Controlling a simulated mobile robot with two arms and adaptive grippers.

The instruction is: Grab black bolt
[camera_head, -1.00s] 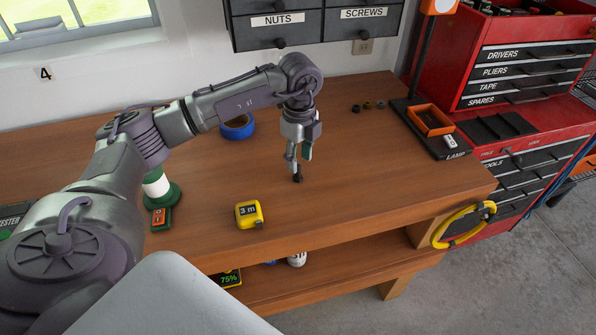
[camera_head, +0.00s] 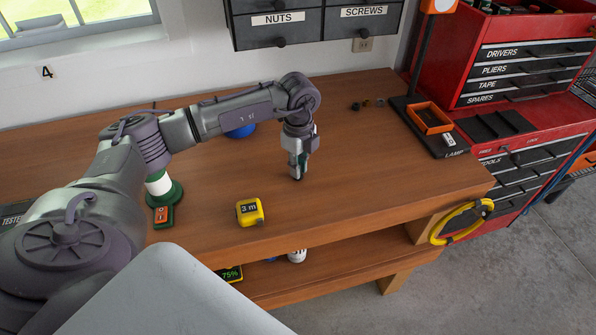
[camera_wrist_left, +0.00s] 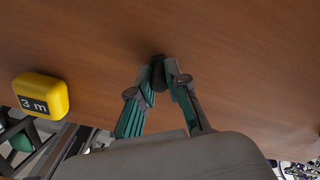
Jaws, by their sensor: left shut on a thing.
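My left gripper (camera_head: 297,176) points down at the middle of the workbench. It is shut on the black bolt, which is mostly hidden by the fingers in the head view. In the left wrist view the black bolt (camera_wrist_left: 157,70) shows as a small dark piece between the two fingertips of the left gripper (camera_wrist_left: 163,72). It is at or just above the wooden top; I cannot tell which. My right gripper is not in view.
A yellow tape measure (camera_head: 249,212) lies on the workbench (camera_head: 380,190) near its front edge. A blue roll (camera_head: 240,131) sits behind my arm. Several small dark parts (camera_head: 367,104) lie at the back, near the lamp base (camera_head: 432,135) with its orange tray. The bench right of the gripper is clear.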

